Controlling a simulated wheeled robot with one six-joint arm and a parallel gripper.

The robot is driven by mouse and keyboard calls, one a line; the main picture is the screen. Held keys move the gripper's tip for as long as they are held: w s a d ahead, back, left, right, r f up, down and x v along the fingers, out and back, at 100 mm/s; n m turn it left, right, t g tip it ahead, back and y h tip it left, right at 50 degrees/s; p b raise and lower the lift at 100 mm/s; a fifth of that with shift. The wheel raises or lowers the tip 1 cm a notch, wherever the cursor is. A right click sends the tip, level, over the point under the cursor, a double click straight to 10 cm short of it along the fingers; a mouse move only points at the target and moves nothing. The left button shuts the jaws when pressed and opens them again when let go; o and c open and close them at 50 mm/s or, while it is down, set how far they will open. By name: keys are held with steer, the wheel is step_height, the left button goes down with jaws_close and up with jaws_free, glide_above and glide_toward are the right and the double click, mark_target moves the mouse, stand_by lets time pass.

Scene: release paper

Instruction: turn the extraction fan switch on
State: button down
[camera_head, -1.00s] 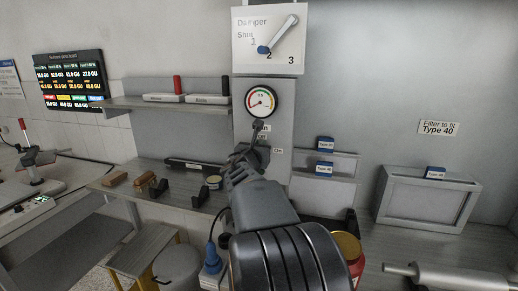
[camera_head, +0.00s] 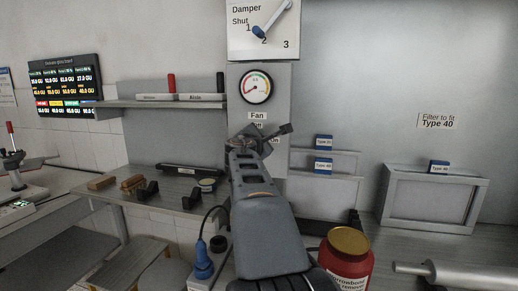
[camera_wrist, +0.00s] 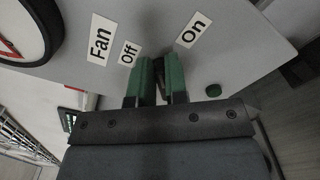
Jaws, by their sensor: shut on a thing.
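The fan panel (camera_head: 282,95) on the back wall carries the labels Fan, Off and On. My gripper (camera_wrist: 161,82) is at this panel, its two green fingers shut on the dark switch lever (camera_wrist: 160,72), which shows only as a narrow strip between them. In the wrist view, the Off label (camera_wrist: 130,53) is just left of the fingers and the On label (camera_wrist: 193,30) is above and right of them. In the head view, my gripper (camera_head: 264,137) and wrist hide the switch and partly cover the labels. A round green spot (camera_wrist: 213,90) sits right of the fingers.
A pressure gauge (camera_head: 256,86) and a damper dial (camera_head: 263,28) are above the switch. A shelf (camera_head: 150,103) is at left. A red jar (camera_head: 347,262) and a blue plug (camera_head: 203,262) stand near my arm. A filter frame (camera_head: 430,198) is at right.

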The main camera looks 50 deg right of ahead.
steer(key=shift+s+d+f+m+b, duration=0.1)
steer(key=shift+f+m+b, duration=0.15)
steer(key=shift+m+b, duration=0.95)
steer(key=shift+s+a+f+m+b, duration=0.1)
steer(key=shift+f+m+b, duration=0.2)
steer(key=shift+m+b, duration=0.9)
steer(key=shift+d+f+m+b, duration=0.1)
steer(key=shift+f+m+b, duration=0.15)
steer(key=shift+m+b, duration=0.95)
steer(key=shift+m, duration=0.4)
steer(key=c, duration=1.1)
jaws_free()
steer(key=shift+c, duration=0.2)
steer(key=b+v, duration=0.2)
steer(key=v, duration=1.2)
steer(key=shift+d, duration=0.1)
